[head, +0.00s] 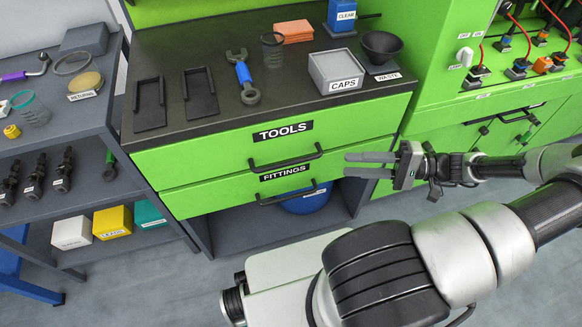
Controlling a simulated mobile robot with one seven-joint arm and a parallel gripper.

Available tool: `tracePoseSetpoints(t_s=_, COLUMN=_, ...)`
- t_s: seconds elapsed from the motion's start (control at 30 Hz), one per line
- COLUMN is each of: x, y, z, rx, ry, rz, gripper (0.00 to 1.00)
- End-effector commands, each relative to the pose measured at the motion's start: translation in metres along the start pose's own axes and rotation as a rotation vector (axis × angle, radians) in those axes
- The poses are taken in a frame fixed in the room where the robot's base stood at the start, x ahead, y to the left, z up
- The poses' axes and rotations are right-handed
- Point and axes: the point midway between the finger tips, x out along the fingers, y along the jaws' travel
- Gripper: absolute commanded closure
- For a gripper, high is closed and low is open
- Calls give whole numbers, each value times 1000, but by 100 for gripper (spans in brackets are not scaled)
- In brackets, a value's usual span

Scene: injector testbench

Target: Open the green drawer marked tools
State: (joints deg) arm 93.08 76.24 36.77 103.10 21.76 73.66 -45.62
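The green drawer marked TOOLS (230,147) is the upper of two drawers under the dark worktop, and it looks shut. Its black bar handle (286,160) runs along its lower part, below the label. The green FITTINGS drawer (215,196) is right below it, with its own black handle. My gripper (352,164) is to the right of the TOOLS handle in the head view, its fingers pointing left. The two grey fingers are apart with nothing between them. They do not appear to touch the handle.
On the worktop (225,55) lie a blue-handled wrench (243,77), two black trays, a CAPS box (336,72) and a black WASTE funnel (381,47). A grey shelf unit stands at the left. A green panel with red cables is at the right. Floor in front is partly clear.

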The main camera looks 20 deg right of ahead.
Motion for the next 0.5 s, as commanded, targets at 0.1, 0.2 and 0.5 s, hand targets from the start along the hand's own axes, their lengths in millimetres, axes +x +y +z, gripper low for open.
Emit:
tracePoseSetpoints(t_s=0.1, x=15, y=-1, z=1, rx=0, ry=-4, rz=-1, gripper=71)
tracePoseSetpoints(t_s=0.2, x=35, y=0, z=1, rx=2, ry=-5, rz=-2, gripper=71)
tracePoseSetpoints(t_s=0.5, x=101, y=1, z=2, rx=4, ry=-6, rz=0, gripper=71)
